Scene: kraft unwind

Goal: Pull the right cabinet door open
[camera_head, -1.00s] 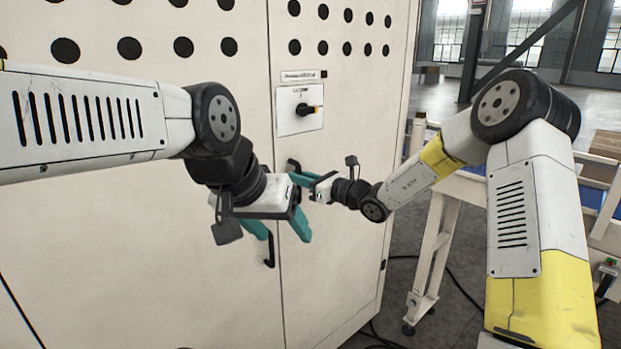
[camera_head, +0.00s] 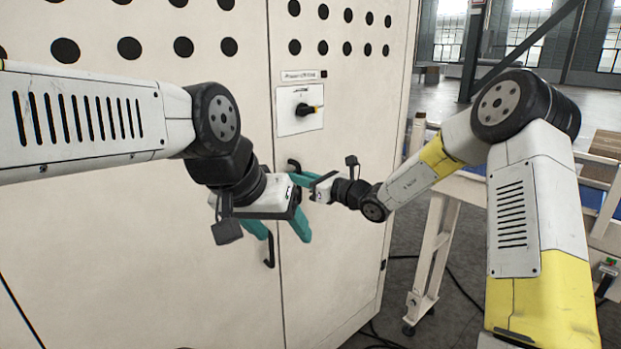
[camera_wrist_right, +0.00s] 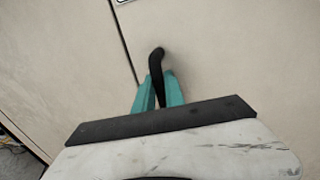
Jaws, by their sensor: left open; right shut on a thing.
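The right cabinet door (camera_head: 345,150) is a cream panel with round holes and a rotary switch. It sits flush with the left door (camera_head: 120,230), with a thin seam between them. My right gripper (camera_head: 298,178) is shut on the black handle (camera_head: 293,164) of the right door. The right wrist view shows the handle (camera_wrist_right: 157,62) between the teal fingers (camera_wrist_right: 159,92). My left gripper (camera_head: 280,236) is open and empty, its teal fingers in front of the seam near the left door's black handle (camera_head: 269,250). Part of each handle is hidden by the fingers.
The rotary switch plate (camera_head: 299,111) is on the right door above the handle. A white-framed table or conveyor (camera_head: 437,240) stands right of the cabinet, beside my right arm. Dark cables (camera_head: 462,285) lie on the floor there.

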